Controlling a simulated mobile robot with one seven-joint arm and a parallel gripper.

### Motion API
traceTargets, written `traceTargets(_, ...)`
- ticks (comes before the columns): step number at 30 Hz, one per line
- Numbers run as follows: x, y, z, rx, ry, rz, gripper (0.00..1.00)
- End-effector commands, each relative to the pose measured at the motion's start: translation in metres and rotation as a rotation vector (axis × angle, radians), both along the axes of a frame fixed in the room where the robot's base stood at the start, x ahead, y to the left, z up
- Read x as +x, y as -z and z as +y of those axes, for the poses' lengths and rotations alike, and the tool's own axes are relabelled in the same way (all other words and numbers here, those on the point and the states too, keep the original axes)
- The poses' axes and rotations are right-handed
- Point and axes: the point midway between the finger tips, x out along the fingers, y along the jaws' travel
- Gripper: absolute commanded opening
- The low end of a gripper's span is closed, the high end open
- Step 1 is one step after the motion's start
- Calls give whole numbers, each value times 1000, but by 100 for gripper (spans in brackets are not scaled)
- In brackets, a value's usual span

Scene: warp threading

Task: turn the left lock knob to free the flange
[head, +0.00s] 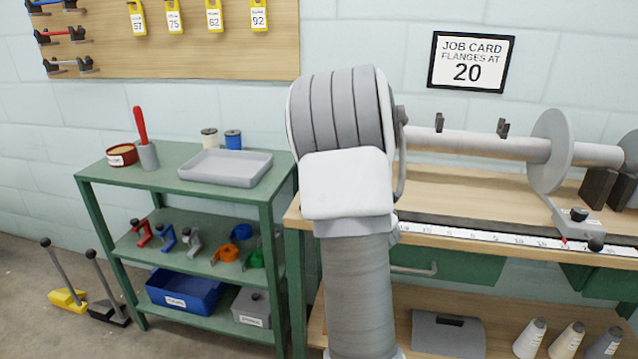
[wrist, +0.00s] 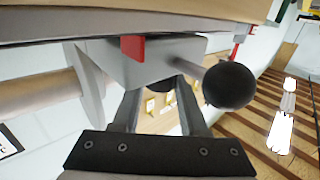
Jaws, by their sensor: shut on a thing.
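In the wrist view a grey carriage block (wrist: 150,58) with a red pointer (wrist: 132,47) fills the upper middle. My gripper (wrist: 158,92) has its two fingers against the block, shut on a dark round knob (wrist: 157,83), apparently the left lock knob, mostly hidden between the fingers. A black ball (wrist: 230,85) on a short grey rod sticks out to the right of the fingers, apart from them. In the head view my arm hides the gripper, the left flange and its knob. The right flange (head: 549,150) stands on the bar with its own block (head: 577,222).
The horizontal bar (head: 475,143) runs above the bench, with a ruler strip (head: 480,236) along the front. A job card (head: 471,62) reads flanges at 20. A green shelf (head: 120,184) with a grey tray (head: 225,168) stands at left.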

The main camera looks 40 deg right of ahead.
Motion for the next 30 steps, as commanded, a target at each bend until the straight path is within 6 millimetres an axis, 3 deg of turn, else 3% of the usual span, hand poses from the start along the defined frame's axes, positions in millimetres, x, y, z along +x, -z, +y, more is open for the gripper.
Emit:
traceTargets(1,0,0,0,-1,-1,0,0)
traceTargets(2,0,0,0,-1,-1,0,46)
traceTargets(6,0,0,0,-1,0,-1,72)
traceTargets(15,-1,-1,0,-1,1,-1,73)
traceTargets(19,-10,-1,0,1,4,0,73)
traceTargets(23,-32,-2,3,2,5,1,73)
traceTargets(30,-91,-3,11,2,6,0,73)
